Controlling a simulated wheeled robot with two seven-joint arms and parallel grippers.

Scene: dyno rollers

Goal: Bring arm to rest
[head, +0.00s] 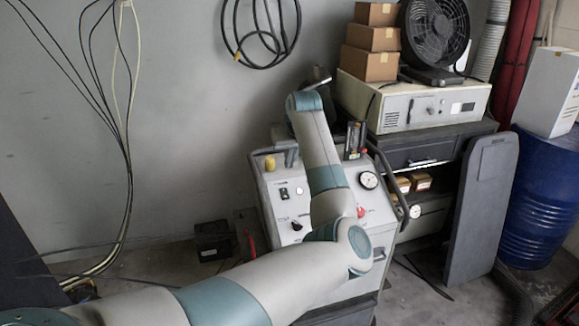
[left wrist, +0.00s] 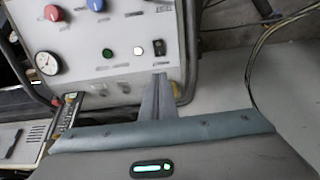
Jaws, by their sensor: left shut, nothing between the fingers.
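My left arm comes in from the lower left of the head view and bends up over the control console (head: 275,205). My left gripper (head: 291,158) points down at the console's upper left edge, partly hidden behind my own arm. In the left wrist view the gripper (left wrist: 158,80) shows as grey fingers, shut and empty, over the edge of the panel (left wrist: 120,30). I cannot tell whether the fingers touch the edge. A yellow piece (head: 270,162) is close beside them. My right gripper is not in view.
The console carries a gauge (head: 368,180), knobs and a side rail (head: 392,185). Behind it a cabinet bears a cream instrument (head: 412,104), cardboard boxes (head: 369,65) and a fan (head: 436,35). A blue barrel (head: 543,200) stands right. Cables (head: 128,150) hang on the left wall.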

